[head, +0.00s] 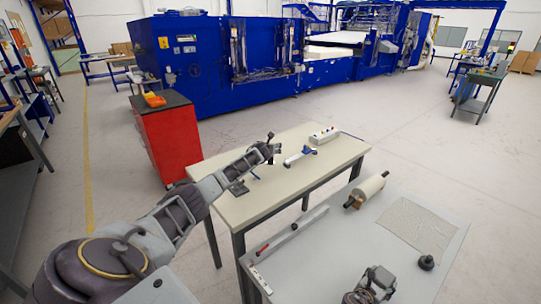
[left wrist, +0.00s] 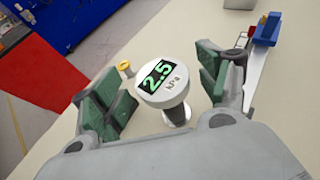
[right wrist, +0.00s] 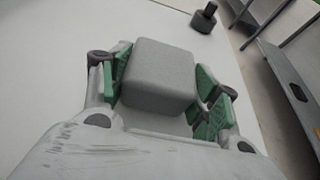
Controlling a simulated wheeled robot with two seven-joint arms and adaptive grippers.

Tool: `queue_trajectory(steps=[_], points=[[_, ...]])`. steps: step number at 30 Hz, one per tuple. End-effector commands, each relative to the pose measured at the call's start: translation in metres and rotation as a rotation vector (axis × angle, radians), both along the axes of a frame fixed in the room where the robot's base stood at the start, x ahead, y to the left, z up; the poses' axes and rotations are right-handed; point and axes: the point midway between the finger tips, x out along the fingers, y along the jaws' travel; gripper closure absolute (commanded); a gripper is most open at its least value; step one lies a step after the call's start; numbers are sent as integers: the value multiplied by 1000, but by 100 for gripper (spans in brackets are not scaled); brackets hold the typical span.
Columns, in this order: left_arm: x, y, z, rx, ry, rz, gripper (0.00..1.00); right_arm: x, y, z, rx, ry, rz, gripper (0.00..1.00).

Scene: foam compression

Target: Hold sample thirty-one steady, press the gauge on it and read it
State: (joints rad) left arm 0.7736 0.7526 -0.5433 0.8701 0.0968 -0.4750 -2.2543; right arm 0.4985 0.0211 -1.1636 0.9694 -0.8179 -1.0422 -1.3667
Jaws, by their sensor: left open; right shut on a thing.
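A white round gauge (left wrist: 162,80) stands between the fingers of my left gripper (left wrist: 160,90) in the left wrist view. In the head view my left gripper (head: 262,152) is over the cream table (head: 250,205). My right gripper (right wrist: 162,88) is shut on a plain grey foam block (right wrist: 160,72) above the grey table in the right wrist view. No number shows on the block. In the head view my right gripper (head: 372,286) is at the bottom edge.
The grey table (head: 340,238) holds a roll (head: 368,190), a mesh sheet (head: 418,228), a black knobbed weight (head: 426,262), a red-handled tool (head: 263,250) and a long straight strip.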

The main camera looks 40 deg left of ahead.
Motion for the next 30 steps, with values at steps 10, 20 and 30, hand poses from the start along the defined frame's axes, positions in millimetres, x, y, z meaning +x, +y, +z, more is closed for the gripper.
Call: queue_trajectory(steps=[10,20,30], points=[[9,4,-5,-1,1,-1,25,0,0,0,0,0,0,61],[10,4,-5,0,1,-2,25,0,0,0,0,0,0,61],[10,4,-5,0,1,-1,38,0,0,0,0,0,0,61]])
